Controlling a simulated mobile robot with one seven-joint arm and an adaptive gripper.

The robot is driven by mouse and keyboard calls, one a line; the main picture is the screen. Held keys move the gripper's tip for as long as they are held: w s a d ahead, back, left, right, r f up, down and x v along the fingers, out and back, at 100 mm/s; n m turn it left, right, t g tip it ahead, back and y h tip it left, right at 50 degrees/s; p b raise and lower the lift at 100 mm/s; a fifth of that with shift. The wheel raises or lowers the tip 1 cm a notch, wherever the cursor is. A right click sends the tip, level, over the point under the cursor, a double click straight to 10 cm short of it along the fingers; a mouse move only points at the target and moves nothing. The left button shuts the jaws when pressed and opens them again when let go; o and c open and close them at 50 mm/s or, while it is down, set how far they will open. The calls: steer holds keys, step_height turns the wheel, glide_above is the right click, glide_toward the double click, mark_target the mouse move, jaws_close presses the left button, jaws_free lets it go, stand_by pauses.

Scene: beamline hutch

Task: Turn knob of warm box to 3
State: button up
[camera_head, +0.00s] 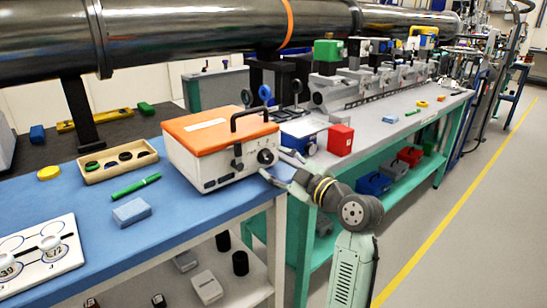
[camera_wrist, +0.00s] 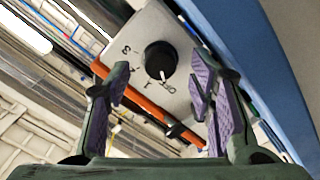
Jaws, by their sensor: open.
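The warm box (camera_head: 215,160) is white with an orange lid and a black handle. It stands near the front edge of the blue bench top. Its round black knob (camera_wrist: 160,58) is on the side facing my gripper, and the knob also shows in the head view (camera_head: 266,156). The printed 3 is left of the knob in the wrist view. My gripper (camera_wrist: 151,72) is open, with purple-padded fingers on either side of the knob in the picture. No contact with the knob shows.
A red box (camera_head: 340,140) stands on the grey bench right of the warm box. A green marker (camera_head: 136,187), a blue block (camera_head: 131,211) and a wooden tray (camera_head: 118,161) lie to its left. The floor in front of the benches is free at right.

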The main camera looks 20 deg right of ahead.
steer(key=shift+x, duration=0.9)
steer(key=shift+c, duration=0.3)
steer(key=c, duration=1.1)
